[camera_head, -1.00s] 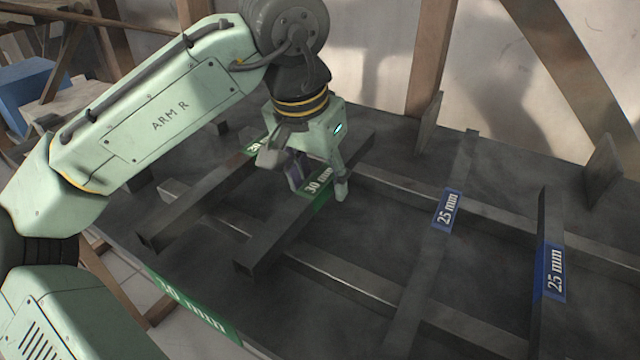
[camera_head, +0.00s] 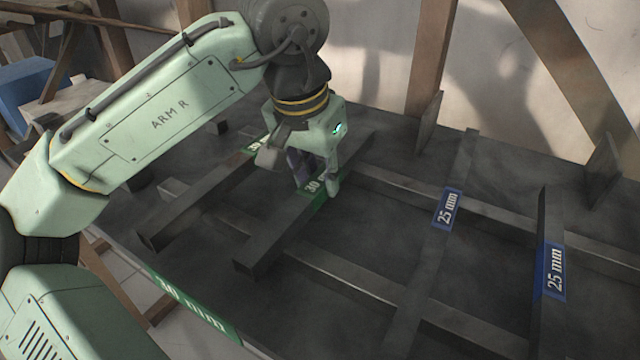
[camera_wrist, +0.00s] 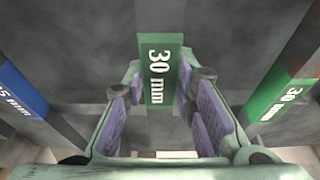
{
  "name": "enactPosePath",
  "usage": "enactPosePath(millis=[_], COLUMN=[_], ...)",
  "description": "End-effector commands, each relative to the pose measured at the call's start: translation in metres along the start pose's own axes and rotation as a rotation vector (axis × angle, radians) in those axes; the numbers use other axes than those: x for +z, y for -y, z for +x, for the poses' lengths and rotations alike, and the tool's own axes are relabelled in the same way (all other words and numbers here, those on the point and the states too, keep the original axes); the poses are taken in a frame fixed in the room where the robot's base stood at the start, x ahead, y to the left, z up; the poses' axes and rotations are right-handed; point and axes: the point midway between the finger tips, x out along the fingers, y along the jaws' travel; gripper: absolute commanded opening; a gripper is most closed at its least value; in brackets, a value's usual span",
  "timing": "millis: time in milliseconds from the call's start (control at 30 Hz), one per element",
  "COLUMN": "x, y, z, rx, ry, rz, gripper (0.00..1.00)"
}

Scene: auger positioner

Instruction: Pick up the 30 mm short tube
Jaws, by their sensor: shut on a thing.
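A dark square tube with a green 30 mm label (camera_head: 272,242) lies across the two dark rails. My gripper (camera_head: 318,183) is shut on this tube at its label, one finger on each side. In the wrist view the tube's label (camera_wrist: 160,72) lies between the purple finger pads (camera_wrist: 160,95). The tube still appears to rest on the rails. A second green-labelled tube (camera_head: 195,205) lies to its left, partly hidden behind my gripper; its label (camera_wrist: 285,97) reads 30 in the wrist view.
Two tubes with blue 25 mm labels lie to the right, one nearer the middle (camera_head: 428,250) and one farther right (camera_head: 546,225). The rails (camera_head: 340,272) run crosswise beneath. A green sign (camera_head: 195,308) is on the table's front edge. Wooden posts stand behind.

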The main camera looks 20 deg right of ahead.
Motion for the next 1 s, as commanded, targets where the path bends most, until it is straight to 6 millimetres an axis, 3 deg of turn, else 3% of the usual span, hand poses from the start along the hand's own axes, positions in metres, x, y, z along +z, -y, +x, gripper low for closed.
enactPosePath(millis=[367, 567, 767, 1000], x=[-0.001, -0.005, -0.015, -0.03], y=[0.0, 0.0, -0.001, 0.0], z=[-0.002, -0.017, -0.051, -0.107], rx=[0.0, 0.0, 0.0, -0.003], ry=[-0.002, -0.003, -0.004, -0.004], rz=[0.0, 0.0, 0.0, -0.001], gripper=[0.0, 0.0, 0.0, 0.0])
